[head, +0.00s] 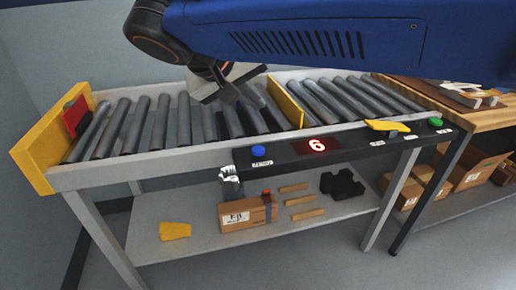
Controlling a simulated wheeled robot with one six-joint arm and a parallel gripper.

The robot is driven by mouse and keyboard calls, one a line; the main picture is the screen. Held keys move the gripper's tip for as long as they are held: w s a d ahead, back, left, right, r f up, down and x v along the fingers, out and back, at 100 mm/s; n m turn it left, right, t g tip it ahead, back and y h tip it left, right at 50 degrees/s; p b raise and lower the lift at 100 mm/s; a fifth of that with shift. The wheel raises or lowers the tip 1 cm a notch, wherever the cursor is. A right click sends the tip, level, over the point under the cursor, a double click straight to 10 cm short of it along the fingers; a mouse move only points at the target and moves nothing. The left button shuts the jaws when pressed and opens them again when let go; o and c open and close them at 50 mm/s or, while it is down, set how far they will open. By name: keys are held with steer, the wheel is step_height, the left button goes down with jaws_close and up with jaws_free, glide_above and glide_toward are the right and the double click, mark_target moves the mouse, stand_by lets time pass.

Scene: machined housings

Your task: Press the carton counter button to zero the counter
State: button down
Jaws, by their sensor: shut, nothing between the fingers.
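A dark control strip (345,147) runs along the front rail of the roller conveyor. A green button (435,121) sits at the right end of the strip. The label lettering is too small to read, so I cannot tell which is the carton counter button. My gripper (233,97) is shut and empty over the rollers, above and behind the blue button and apart from it.
The roller conveyor (120,166) has a yellow end plate (32,148) with a red piece and a yellow divider (285,103). A yellow piece (388,125) lies above the strip's right part. A carton (235,216) stands on the lower shelf. A wooden bench (485,118) adjoins at right.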

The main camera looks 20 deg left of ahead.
mark_target(255, 152)
steer(key=shift+f, duration=0.15)
steer(key=shift+f, duration=4.25)
steer(key=shift+f, duration=0.9)
steer(key=shift+r, duration=0.9)
steer(key=shift+r, duration=0.1)
steer(key=shift+r, duration=2.4)
